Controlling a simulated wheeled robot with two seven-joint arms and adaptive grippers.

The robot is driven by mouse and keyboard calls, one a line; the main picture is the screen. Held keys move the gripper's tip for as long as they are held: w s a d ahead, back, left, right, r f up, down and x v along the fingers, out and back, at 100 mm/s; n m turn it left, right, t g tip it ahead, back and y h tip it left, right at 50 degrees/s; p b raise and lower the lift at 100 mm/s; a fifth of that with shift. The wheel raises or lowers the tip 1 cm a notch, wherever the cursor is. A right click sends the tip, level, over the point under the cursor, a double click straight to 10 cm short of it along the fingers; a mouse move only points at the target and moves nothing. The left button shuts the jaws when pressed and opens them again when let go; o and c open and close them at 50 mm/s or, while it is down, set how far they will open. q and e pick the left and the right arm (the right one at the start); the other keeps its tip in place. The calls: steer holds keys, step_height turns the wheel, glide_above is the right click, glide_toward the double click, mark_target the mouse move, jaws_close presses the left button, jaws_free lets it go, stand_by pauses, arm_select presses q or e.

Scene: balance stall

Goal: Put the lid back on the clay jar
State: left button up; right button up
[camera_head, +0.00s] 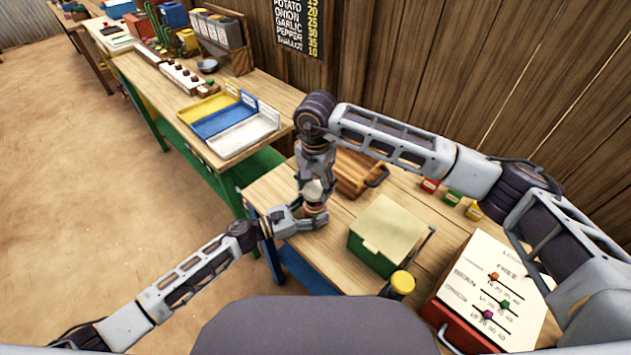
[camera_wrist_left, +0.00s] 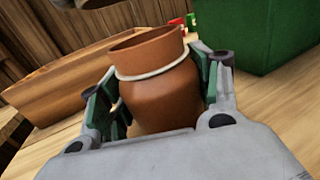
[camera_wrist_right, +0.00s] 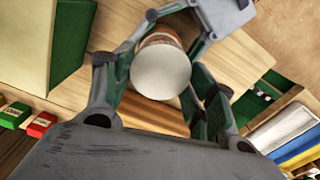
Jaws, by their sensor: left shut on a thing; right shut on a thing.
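The clay jar (camera_wrist_left: 160,95) is reddish brown with a pale band around its neck. It stands between the fingers of my left gripper (camera_head: 318,220), which is shut on it near the table's left edge. Its mouth shows no lid on it in the left wrist view. My right gripper (camera_head: 313,188) is above the jar, pointing down, and is shut on the lid (camera_wrist_right: 160,72), a pale round disc. In the right wrist view the disc covers most of the jar below it. A gap shows between the jar mouth and what hangs above in the left wrist view.
A wooden box (camera_head: 352,178) stands behind the jar and a green box (camera_head: 372,255) to its right. Trays (camera_head: 240,132) lie on the other table. Small coloured blocks (camera_head: 452,198) line the back.

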mark_target(315, 209)
steer(key=shift+f, duration=0.65)
steer(key=shift+f, duration=0.15)
steer(key=shift+f, duration=0.75)
steer(key=shift+f, duration=0.55)
stand_by(0.9)
